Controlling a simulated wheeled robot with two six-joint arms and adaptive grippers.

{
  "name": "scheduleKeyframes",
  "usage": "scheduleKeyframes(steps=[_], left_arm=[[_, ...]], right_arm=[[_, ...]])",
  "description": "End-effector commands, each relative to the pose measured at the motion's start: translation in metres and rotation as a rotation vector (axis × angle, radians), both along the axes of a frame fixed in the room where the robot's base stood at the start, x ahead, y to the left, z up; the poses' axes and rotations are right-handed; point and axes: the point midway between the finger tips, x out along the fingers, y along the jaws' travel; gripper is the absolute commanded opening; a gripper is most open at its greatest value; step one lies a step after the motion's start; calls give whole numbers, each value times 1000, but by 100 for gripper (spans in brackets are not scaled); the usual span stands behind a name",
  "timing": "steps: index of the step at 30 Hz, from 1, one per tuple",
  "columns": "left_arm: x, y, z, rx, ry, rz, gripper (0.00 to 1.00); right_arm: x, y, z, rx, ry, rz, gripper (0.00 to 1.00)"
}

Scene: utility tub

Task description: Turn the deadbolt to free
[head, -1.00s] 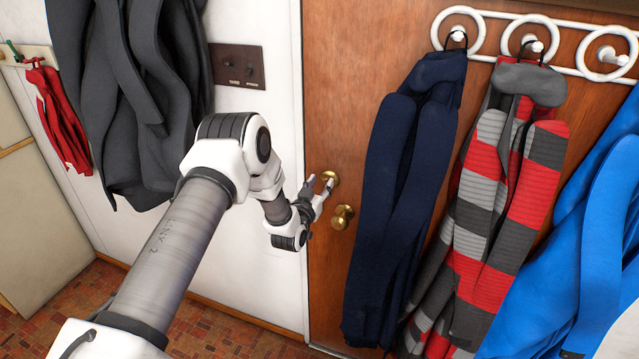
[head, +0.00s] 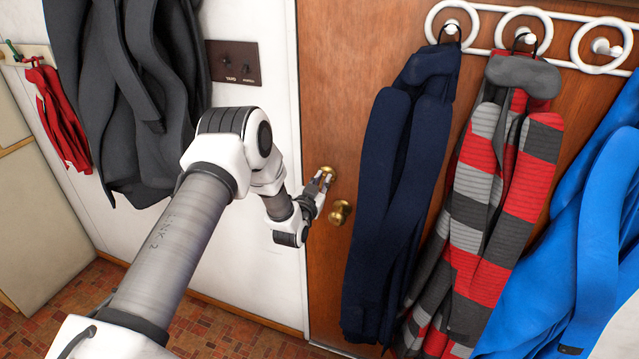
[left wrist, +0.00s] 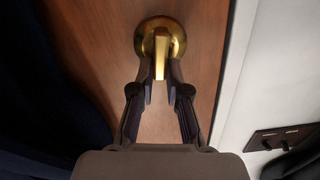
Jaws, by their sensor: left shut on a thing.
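The brass deadbolt (head: 329,170) sits on the brown wooden door (head: 325,110) near its left edge, above a round brass knob (head: 340,211). In the left wrist view the deadbolt (left wrist: 160,40) shows a round brass base with a flat thumb-turn pointing toward my gripper. My left gripper (head: 322,181) is at the deadbolt. In the left wrist view its two fingers (left wrist: 160,80) are on either side of the thumb-turn, shut on it. The fingertips partly hide the deadbolt in the head view. My right gripper is not in view.
Scarves hang from a white hook rail (head: 560,35) on the door: a navy one (head: 400,180), a striped one (head: 500,190) and a blue one (head: 590,220). A dark grey coat (head: 135,90) hangs left, beside a brown switch plate (head: 235,65).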

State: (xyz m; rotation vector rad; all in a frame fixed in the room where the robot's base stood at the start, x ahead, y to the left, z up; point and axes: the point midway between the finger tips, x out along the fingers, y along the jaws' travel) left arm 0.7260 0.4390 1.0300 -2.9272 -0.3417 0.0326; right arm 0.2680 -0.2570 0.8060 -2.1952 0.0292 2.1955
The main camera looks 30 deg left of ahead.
Motion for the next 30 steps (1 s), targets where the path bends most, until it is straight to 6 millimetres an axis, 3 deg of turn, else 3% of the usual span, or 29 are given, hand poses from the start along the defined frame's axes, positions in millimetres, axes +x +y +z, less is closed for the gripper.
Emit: scheduleKeyframes(steps=[30], left_arm=[[2, -2, -4, 917, 215, 17, 0]], right_arm=[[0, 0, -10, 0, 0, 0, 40]])
